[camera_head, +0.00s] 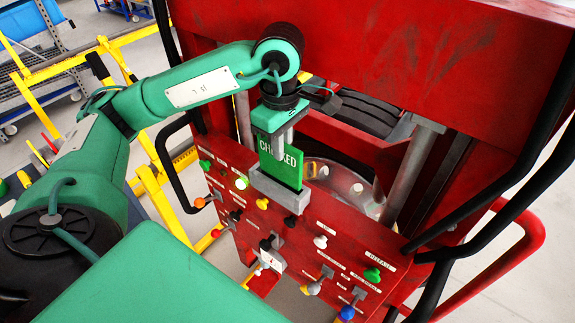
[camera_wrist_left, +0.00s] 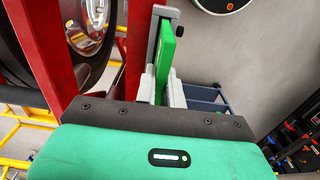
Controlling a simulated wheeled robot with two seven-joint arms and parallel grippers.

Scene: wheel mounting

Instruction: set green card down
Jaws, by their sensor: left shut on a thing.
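The green card (camera_head: 282,166), with white lettering that reads partly as "CHECKED", stands upright at the grey slotted holder (camera_head: 277,191) on the red panel's top edge. Its lower edge is hidden by the holder's front, so I cannot tell how deep it sits. My left gripper (camera_head: 278,143) comes down from above and is shut on the card's upper part. In the left wrist view the green card (camera_wrist_left: 167,48) stands between the two grey fingers of my left gripper (camera_wrist_left: 161,86), with the grey holder (camera_wrist_left: 154,35) beyond it. My right gripper is not in view.
The red panel (camera_head: 307,238) below the holder carries several coloured knobs and levers. A black curved handle (camera_head: 172,170) stands at its left and black bars at the right. A red upper beam (camera_head: 400,50) lies behind my left wrist. Yellow rails (camera_head: 150,185) stand at the left.

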